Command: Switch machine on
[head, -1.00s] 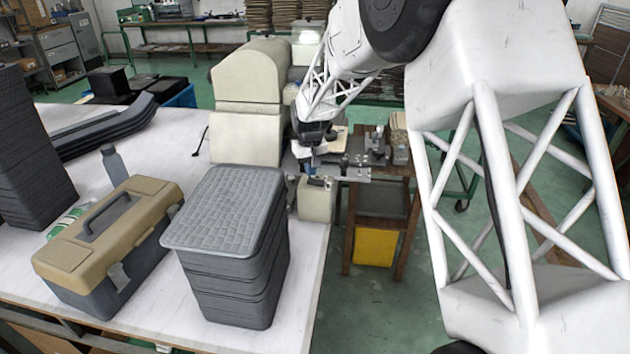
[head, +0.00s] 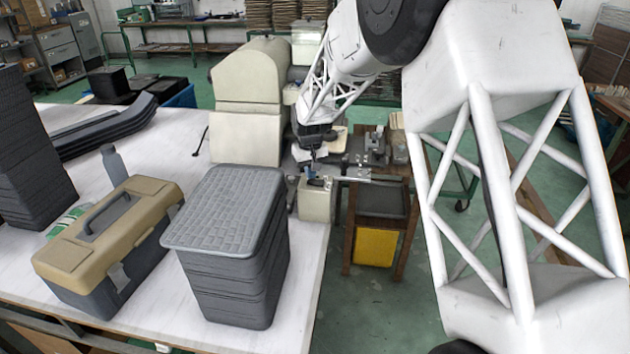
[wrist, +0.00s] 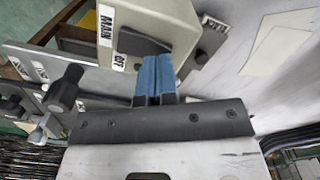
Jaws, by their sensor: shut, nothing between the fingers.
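The machine (head: 245,95) is a large beige body at the back edge of the table. A small beige control box (head: 316,203) sits at its front right corner. In the wrist view, the box (wrist: 165,18) carries white labels reading "MAIN" and "OFF" and a dark switch part (wrist: 142,42). My gripper (head: 313,172) is above the box; in the wrist view its blue fingertips (wrist: 153,62) are together, empty, and close to the dark part. Whether they touch it, I cannot tell.
A grey stacked crate (head: 222,215) and a tan-lidded toolbox (head: 110,240) stand on the white table left of my gripper. A wooden stand with a yellow bin (head: 374,247) is to the right. In the wrist view, a dark-knobbed lever (wrist: 66,84) is left of the fingers.

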